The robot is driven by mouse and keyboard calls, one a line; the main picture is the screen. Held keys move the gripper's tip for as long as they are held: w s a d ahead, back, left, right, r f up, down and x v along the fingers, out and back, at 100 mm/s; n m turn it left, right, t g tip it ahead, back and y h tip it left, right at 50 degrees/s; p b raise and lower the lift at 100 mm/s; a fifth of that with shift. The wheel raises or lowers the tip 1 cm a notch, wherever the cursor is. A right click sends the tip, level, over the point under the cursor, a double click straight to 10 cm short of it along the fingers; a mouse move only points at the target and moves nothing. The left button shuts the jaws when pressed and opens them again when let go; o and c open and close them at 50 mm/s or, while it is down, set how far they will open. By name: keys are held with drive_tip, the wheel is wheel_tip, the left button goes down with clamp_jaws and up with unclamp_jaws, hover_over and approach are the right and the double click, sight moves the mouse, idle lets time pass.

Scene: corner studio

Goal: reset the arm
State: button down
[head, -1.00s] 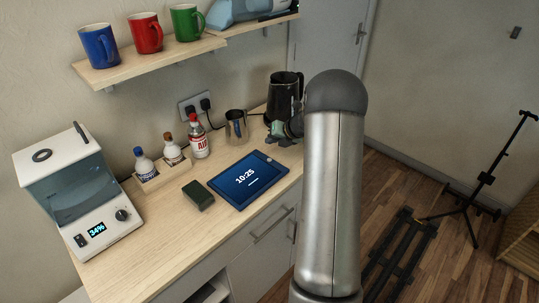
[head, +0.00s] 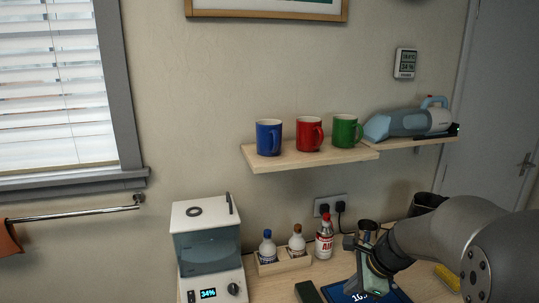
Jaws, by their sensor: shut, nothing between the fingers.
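My gripper (head: 376,290) shows at the lower right in the head view, above the counter and in front of the tablet (head: 350,293), which it partly hides. It points down, its fingers are shut, and nothing is held in it. My arm comes in from the right edge, grey and bent, and covers the right part of the counter. Whether the fingertips touch the tablet cannot be told.
A white machine (head: 208,250) stands left. Blue (head: 268,138), red (head: 308,134) and green (head: 346,131) mugs sit on the shelf (head: 300,158) above.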

drive_tip(key=s+a+n+g+h, duration=0.1)
drive_tip(key=s+a+n+h, duration=0.1)
drive_tip(key=s+n, duration=0.7)
drive_tip(key=s+a+n+g+h, duration=0.1)
drive_tip(key=s+a+n, duration=0.2)
drive_tip(key=s+n, duration=0.6)
drive_tip(key=s, duration=0.3)
drive_tip(key=shift+a+r+h, duration=0.2)
drive_tip(key=shift+r+h, duration=0.05)
drive_tip(key=shift+h, duration=0.15)
